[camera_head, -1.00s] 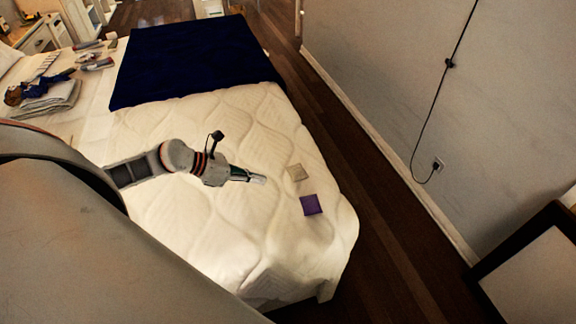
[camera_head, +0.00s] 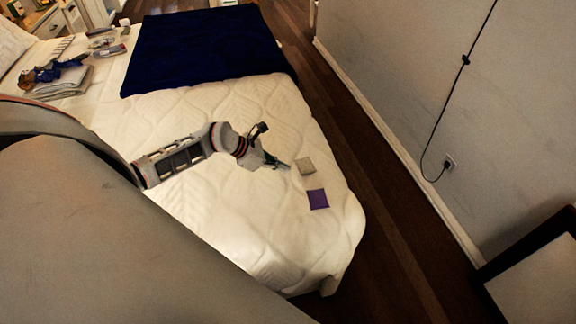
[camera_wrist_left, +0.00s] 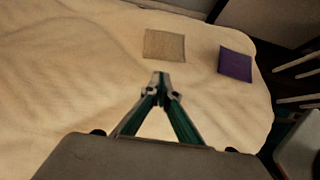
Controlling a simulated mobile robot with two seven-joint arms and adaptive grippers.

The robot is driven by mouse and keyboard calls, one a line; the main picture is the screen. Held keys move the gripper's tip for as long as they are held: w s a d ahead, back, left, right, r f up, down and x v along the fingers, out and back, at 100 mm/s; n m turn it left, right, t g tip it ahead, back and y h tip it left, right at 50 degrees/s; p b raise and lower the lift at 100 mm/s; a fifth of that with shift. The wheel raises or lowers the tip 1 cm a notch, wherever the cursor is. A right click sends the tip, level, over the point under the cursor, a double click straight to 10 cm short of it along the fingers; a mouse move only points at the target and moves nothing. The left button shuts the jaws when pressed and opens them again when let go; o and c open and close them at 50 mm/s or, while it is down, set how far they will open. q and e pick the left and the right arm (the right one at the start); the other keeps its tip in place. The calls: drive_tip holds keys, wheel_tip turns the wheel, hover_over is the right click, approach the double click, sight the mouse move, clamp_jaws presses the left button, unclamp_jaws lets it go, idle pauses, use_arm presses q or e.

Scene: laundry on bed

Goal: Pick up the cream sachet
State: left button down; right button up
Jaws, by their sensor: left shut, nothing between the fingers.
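The cream sachet (camera_head: 305,165) lies flat on the bed near its right side. It is a small square, and it also shows in the left wrist view (camera_wrist_left: 164,45), just beyond my fingertips. My left gripper (camera_head: 286,166) is shut and empty, a little left of the cream sachet in the head view. In the left wrist view its fingertips (camera_wrist_left: 160,78) meet below the sachet's near edge, with a small gap in the picture. I cannot tell its height above the bed. My right gripper is not in view.
A purple sachet (camera_head: 318,199) lies close to the cream one, nearer the bed's foot corner. The white quilted bed (camera_head: 230,240) is otherwise clear around them. A dark blue blanket (camera_head: 210,50) and folded clothes (camera_head: 62,82) lie farther back. A wall (camera_head: 400,80) stands at the right.

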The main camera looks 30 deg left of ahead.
sight(305, 166)
use_arm(q)
drive_tip(key=shift+w+d, duration=0.7)
drive_tip(key=shift+w, duration=0.1)
drive_tip(key=w+d+b, duration=0.1)
drive_tip(key=w+d, duration=0.2)
drive_tip(key=w+d+b, duration=0.1)
drive_tip(key=w+d, duration=0.2)
drive_tip(key=w, duration=0.1)
drive_tip(key=shift+w+d, duration=0.2)
drive_tip(key=shift+w, duration=0.05)
